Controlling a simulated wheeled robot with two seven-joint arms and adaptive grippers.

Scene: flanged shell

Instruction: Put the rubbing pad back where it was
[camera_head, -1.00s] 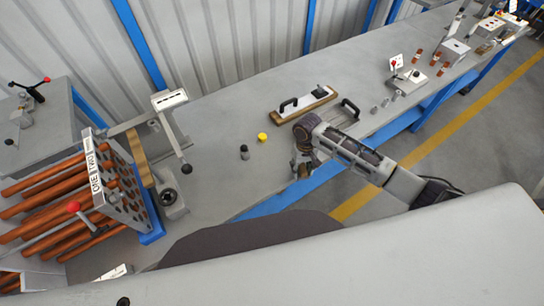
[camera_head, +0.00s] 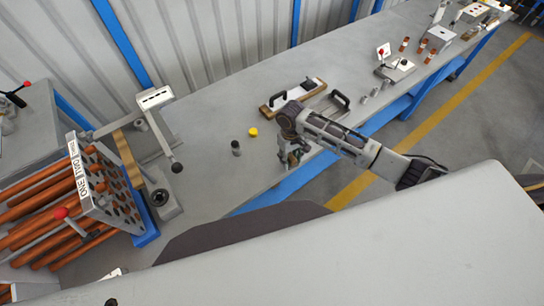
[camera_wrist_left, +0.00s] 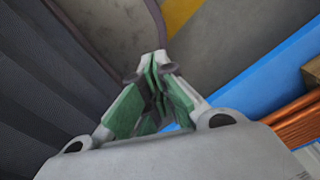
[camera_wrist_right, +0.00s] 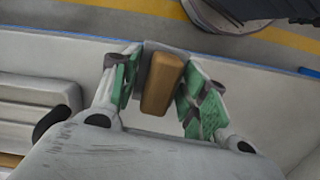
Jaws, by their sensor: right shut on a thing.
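My right gripper (camera_head: 292,160) hangs at the front edge of the long bench in the head view. In the right wrist view it is shut on a small tan block with a grey side, which looks like the rubbing pad (camera_wrist_right: 162,84). The pad sits between the green-lined fingers (camera_wrist_right: 160,85) and appears above the bench top. In the head view the pad is too small to make out clearly. My left gripper (camera_wrist_left: 155,75) shows only in the left wrist view, with its fingertips together and nothing visible between them.
On the bench (camera_head: 215,105) stand a wooden-edged board with a black handle (camera_head: 280,99), a grey plate with a handle (camera_head: 341,98), a yellow cap (camera_head: 253,132) and a dark cylinder (camera_head: 236,148). A rack of copper tubes (camera_head: 60,205) stands at left.

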